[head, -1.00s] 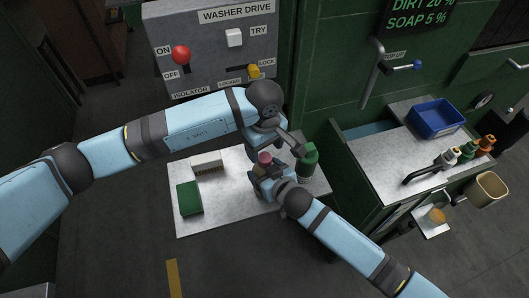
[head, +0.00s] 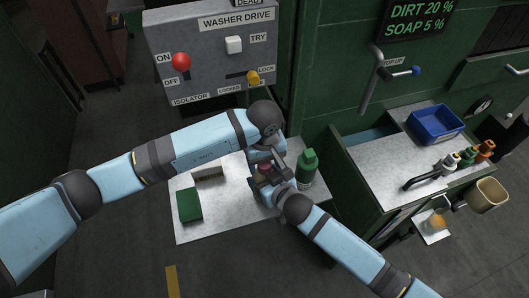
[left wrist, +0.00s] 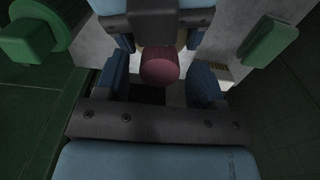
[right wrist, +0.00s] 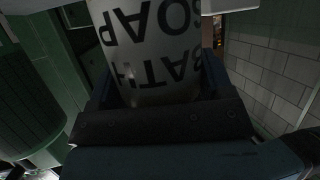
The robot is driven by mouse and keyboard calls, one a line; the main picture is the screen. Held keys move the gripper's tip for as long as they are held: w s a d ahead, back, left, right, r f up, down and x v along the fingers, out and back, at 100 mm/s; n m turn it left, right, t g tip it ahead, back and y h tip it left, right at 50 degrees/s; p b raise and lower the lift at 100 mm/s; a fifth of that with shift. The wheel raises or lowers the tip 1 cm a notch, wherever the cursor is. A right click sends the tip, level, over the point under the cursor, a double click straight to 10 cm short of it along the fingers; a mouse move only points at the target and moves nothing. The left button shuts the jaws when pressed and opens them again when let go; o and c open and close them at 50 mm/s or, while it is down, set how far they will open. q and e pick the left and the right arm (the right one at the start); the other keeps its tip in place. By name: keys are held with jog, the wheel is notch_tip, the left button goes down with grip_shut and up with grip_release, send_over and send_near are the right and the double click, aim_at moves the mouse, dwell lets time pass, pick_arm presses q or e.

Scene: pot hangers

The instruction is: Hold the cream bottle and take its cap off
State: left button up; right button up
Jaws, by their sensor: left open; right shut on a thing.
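The cream bottle (right wrist: 150,85), lettered BATH SOAP, fills the upper middle of the right wrist view, between the fingers of my right gripper (head: 270,180), which is shut on it. Its dull red cap (left wrist: 159,66) shows in the left wrist view and faces that camera. My left gripper (left wrist: 160,88) is open, with one blue finger on each side of the cap; I cannot tell whether they touch it. In the head view the cap (head: 263,169) is partly hidden and the two grippers overlap, my left one above.
The pale table (head: 215,224) holds a green bottle (head: 307,168) close right of the grippers, a green block (head: 190,205) and a white-bristled brush (head: 208,170) to the left. A grey control panel (head: 205,75) stands behind. A counter with a blue basin (head: 436,122) is right.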

pick_arm(q)
jog(key=shift+f, duration=0.25)
jog(key=c, duration=0.9)
jog(key=shift+n, duration=1.7)
jog(key=shift+c, duration=0.2)
jog(key=o, duration=1)
